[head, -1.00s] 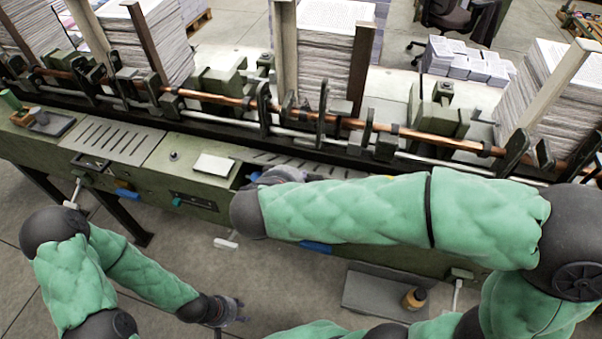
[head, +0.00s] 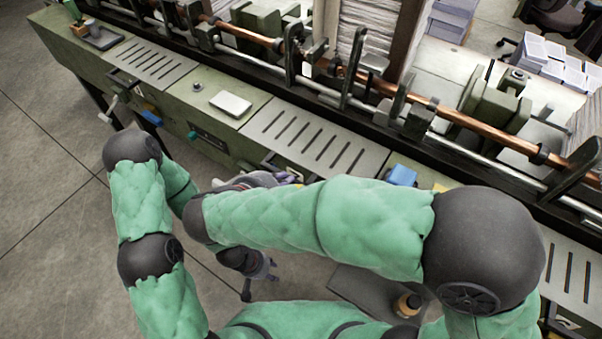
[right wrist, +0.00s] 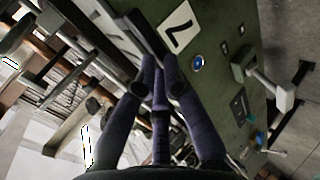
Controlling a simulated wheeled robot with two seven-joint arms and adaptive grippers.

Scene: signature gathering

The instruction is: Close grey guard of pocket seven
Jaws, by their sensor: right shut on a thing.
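The white label with a black 7 (right wrist: 178,30) is on the green machine front in the right wrist view. Beside it is the thin edge of the grey guard (right wrist: 145,30). My right gripper (right wrist: 155,75) is shut on that grey guard, its dark purple fingers close together at the edge. In the head view my right gripper (head: 288,178) is at the machine's front edge, partly hidden by my own forearm. The forearm hides the guard there, so its angle is unclear. My left gripper (head: 260,280) hangs low in front of the machine, empty, with its fingers apart.
A slotted grey plate (head: 310,135) and a white pad (head: 230,104) lie on the machine top. A copper rod (head: 450,115) runs behind them. A blue-ringed button (right wrist: 197,62) and pale lever (right wrist: 275,88) project from the front. Open floor lies at left.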

